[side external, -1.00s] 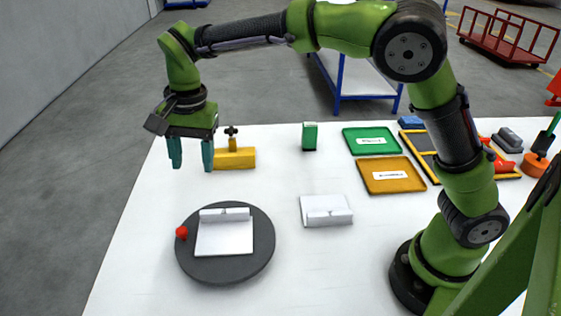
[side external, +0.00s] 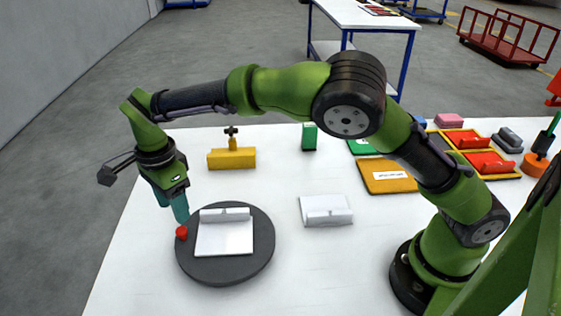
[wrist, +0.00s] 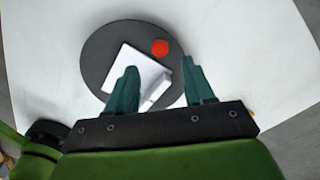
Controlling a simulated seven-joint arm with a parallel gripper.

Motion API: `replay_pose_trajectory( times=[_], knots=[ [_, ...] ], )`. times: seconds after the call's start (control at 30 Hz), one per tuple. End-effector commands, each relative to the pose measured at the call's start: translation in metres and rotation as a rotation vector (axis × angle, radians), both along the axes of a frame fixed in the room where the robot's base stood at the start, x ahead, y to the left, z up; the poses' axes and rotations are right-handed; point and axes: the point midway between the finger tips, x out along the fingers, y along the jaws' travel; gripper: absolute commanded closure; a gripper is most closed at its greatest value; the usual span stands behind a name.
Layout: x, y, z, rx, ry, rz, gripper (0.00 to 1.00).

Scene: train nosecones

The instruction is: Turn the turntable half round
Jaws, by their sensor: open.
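The turntable (side external: 257,262) is a dark grey disc on the white table, at the lower left in the side view. It also shows in the wrist view (wrist: 97,50). A white plate with a raised back edge (side external: 224,238) lies on it. A red knob (side external: 181,232) sits at the disc's left rim; in the wrist view the knob (wrist: 160,48) appears as a red circle. My gripper (side external: 180,212) is tilted just above the knob, its teal fingers pointing down. In the wrist view my gripper (wrist: 162,75) is open, with the knob beyond the gap between the fingertips. Contact is not visible.
A second white fixture (side external: 326,210) stands right of the turntable. A yellow block with a black-topped valve (side external: 232,158) and a green block (side external: 309,137) stand behind. A yellow tray (side external: 386,176) and red parts (side external: 490,163) lie at the right. Table in front is clear.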

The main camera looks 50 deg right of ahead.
Motion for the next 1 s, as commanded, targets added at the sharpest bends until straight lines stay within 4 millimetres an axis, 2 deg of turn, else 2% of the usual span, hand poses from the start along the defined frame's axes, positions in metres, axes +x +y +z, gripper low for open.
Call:
replay_pose_trajectory(
  times=[0.1, 0.33, 0.5, 0.77, 1.0],
  knots=[
    [-0.001, 0.0, -0.026, -0.002, 0.004, 0.0, 0.48],
    [-0.001, 0.0, -0.058, -0.001, 0.003, 0.0, 0.48],
    [0.0, 0.0, -0.067, 0.0, 0.001, 0.0, 0.48],
    [0.0, 0.0, -0.067, 0.001, 0.0, 0.0, 0.48],
    [0.0, 0.0, -0.067, 0.001, 0.0, 0.001, 0.84]
  ],
)
